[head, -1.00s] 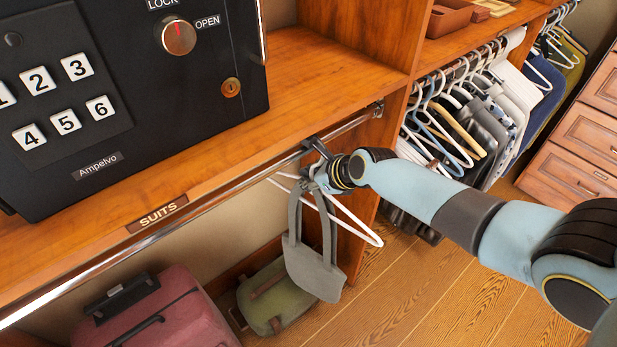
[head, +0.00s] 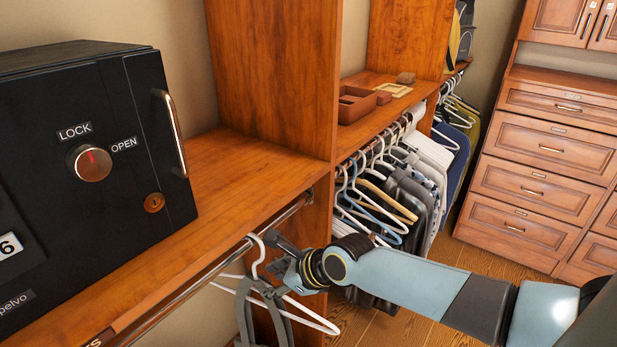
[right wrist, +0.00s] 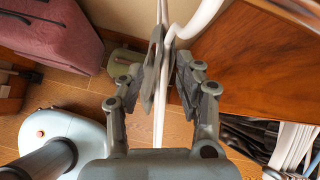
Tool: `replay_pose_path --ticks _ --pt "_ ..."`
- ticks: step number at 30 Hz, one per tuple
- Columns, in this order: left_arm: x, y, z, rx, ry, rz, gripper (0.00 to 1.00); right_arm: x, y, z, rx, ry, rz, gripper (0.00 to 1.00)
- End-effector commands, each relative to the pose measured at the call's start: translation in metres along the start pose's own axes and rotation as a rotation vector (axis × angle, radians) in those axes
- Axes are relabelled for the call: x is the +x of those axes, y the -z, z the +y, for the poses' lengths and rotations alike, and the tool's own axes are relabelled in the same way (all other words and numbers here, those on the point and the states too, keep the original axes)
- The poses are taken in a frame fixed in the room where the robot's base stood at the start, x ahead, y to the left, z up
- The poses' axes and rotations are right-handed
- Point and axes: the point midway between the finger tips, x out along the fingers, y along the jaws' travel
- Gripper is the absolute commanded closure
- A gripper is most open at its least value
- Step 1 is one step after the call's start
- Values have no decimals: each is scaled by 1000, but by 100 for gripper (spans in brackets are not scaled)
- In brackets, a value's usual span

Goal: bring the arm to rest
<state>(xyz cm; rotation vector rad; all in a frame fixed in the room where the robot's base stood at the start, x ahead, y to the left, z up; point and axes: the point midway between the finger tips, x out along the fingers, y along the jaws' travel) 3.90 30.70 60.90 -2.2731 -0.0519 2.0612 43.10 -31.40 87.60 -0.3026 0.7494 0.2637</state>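My right gripper (head: 278,262) is at the clothes rail, just right of a white hanger (head: 256,256) whose hook is over the rail (head: 215,272). A grey bag (head: 246,315) hangs by its straps on this hanger, its lower part cut off by the picture edge. In the right wrist view my right gripper (right wrist: 160,80) has its fingers apart. The white hanger (right wrist: 205,20) and a grey strap (right wrist: 153,75) show between or just beyond the fingertips; I cannot tell if they touch. My left gripper is in neither view.
A black safe (head: 130,190) stands on the wooden shelf (head: 225,195) above the rail. An upright wooden divider (head: 275,70) and more hanging clothes (head: 415,190) are close to my right arm. Drawers (head: 535,185) stand at the right. A pink suitcase (right wrist: 45,30) is on the floor.

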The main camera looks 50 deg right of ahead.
Motion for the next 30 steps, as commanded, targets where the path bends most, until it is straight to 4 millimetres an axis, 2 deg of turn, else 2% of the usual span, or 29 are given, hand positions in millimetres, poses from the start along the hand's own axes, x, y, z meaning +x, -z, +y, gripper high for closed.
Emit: replay_pose_path --ticks 1,6,12,22,25,28,30 --pt "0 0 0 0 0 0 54 -10 10 2 -3 0 2 65" --pt "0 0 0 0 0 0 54 -39 36 9 -2 0 -1 65" --pt "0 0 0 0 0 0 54 -58 55 14 -1 1 -2 65" --pt "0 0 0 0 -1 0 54 -63 58 15 -1 1 -4 65" --pt "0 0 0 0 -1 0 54 -64 56 18 -47 -7 1 65" --pt "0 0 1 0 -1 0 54 -70 48 30 -225 -35 19 65" --pt "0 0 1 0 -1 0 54 -77 40 43 -440 -67 37 65"
